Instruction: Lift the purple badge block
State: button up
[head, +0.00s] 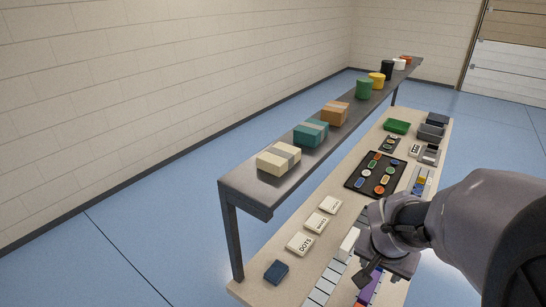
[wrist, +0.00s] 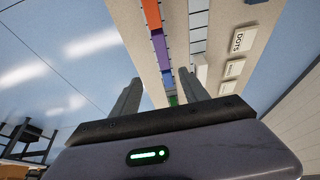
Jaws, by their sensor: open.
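The purple badge block (head: 371,288) lies on the beige table near its front, partly hidden by my gripper (head: 370,272) in the head view. In the wrist view the purple block (wrist: 160,49) sits in a row between an orange block (wrist: 151,13) and a blue block (wrist: 167,77). A green block (wrist: 173,100) is farther along, partly hidden. My gripper (wrist: 159,76) is open, its two fingers apart and nothing held between them. The purple block appears beyond the fingertips; I cannot tell the height gap.
A dark raised shelf (head: 258,197) with boxes and cups runs along the table's far side. Cream label blocks (head: 300,243), a dark blue block (head: 277,271), a white block (head: 349,243) and a black tray (head: 354,187) with badges are on the table.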

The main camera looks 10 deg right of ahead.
jog(key=b, duration=0.6)
send_near(370, 285)
jog(key=x, duration=0.5)
jog(key=shift+d+f, duration=0.15)
jog(key=shift+d, duration=0.05)
jog(key=b+x, duration=0.2)
jog(key=x, duration=0.3)
jog(key=shift+w+f, duration=0.1)
jog(key=shift+f, duration=0.2)
jog(key=shift+a+r, duration=0.1)
jog(key=shift+f+b, duration=0.25)
jog(key=shift+b, duration=0.35)
grip_shut()
